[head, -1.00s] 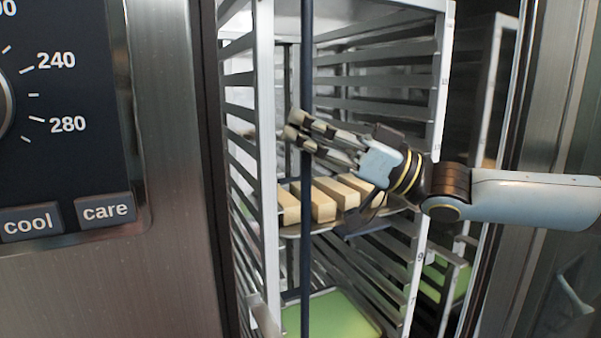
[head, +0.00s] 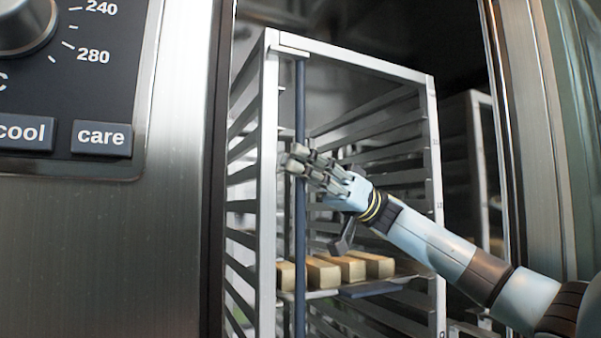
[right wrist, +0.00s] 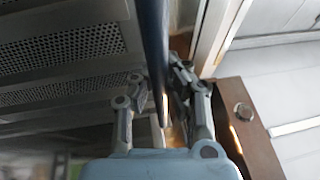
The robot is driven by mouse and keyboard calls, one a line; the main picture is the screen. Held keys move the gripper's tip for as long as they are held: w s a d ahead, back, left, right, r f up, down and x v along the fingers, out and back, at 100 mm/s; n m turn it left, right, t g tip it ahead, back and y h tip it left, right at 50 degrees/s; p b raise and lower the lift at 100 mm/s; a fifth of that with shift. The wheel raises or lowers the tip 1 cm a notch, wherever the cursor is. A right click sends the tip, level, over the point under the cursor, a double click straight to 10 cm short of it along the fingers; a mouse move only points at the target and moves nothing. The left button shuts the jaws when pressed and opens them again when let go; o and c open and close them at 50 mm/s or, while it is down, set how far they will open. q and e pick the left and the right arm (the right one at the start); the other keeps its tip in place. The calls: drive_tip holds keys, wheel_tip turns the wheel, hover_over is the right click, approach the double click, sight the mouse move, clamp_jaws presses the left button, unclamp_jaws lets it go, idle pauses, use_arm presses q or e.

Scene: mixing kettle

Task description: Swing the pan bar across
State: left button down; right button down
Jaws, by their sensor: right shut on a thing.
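The pan bar (head: 300,232) is a dark blue upright rod along the front of the metal rack, near its left post. Its top end meets a bracket at the rack's top left corner. My right gripper (head: 297,160) is shut on the bar, at about the upper half of the part in view. In the right wrist view the bar (right wrist: 153,45) runs between the two fingers of the gripper (right wrist: 160,100). My left gripper is in neither view.
The rack (head: 269,130) stands inside an oven cavity, with several runners. A tray (head: 322,294) holds several loaf-like blocks (head: 323,272) below my gripper. The oven's control panel (head: 60,95) is at left. A steel door frame (head: 545,120) is at right.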

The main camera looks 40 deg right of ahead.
drive_tip(key=shift+w+d+r+n+g, duration=0.1)
drive_tip(key=shift+r+n+g, duration=0.2)
drive_tip(key=shift+g, duration=0.3)
drive_tip(key=c, duration=1.3)
unclamp_jaws()
drive_tip(key=shift+d+f, duration=0.1)
drive_tip(key=shift+f, duration=0.1)
